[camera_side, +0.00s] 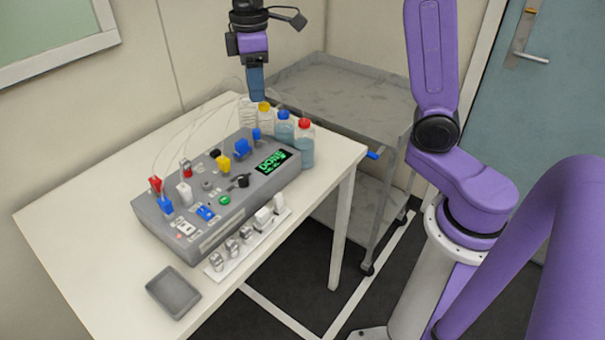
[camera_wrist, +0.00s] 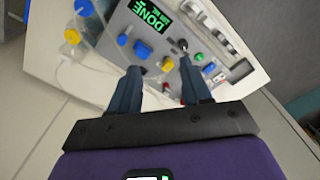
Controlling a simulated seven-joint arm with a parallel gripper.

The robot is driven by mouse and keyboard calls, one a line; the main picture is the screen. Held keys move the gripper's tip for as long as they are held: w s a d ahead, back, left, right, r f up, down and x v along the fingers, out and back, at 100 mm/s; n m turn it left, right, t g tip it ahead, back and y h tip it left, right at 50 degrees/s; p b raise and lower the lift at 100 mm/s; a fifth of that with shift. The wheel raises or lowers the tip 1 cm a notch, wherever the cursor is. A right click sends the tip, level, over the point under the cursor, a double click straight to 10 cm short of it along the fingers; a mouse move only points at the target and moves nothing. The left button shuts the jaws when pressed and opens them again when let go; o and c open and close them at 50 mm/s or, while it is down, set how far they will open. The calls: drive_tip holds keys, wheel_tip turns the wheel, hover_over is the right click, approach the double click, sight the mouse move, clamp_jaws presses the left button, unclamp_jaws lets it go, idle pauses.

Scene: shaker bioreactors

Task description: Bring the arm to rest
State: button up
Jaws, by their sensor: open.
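My gripper (camera_side: 256,96) hangs fingers-down in the side view, in line with the far end of the white table and the capped bottles. Its height above them is hard to tell. In the wrist view my gripper (camera_wrist: 160,68) has its two blue fingers apart with nothing between them. The grey bioreactor control box (camera_side: 215,222) stands on the table, with coloured knobs, valves and a lit display (camera_side: 272,161). In the wrist view the green display (camera_wrist: 147,15) reads DONE, with smaller text beneath.
Capped bottles, among them a red-capped one (camera_side: 304,150), stand by the box's far end with thin tubes around. A white strip with small vessels (camera_side: 246,241) lies along the box's front. A grey tray (camera_side: 173,292) sits near the table's front edge. A grey cart (camera_side: 350,88) stands behind.

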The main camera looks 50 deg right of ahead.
drive_tip(key=s+f+n, duration=0.1)
drive_tip(key=s+f, duration=0.3)
drive_tip(key=s, duration=1)
drive_tip(key=s+d+f+n, duration=0.1)
drive_tip(key=s+f, duration=0.3)
drive_tip(key=s, duration=1.1)
drive_tip(key=shift+d+n, duration=0.25)
drive_tip(key=shift+n, duration=0.05)
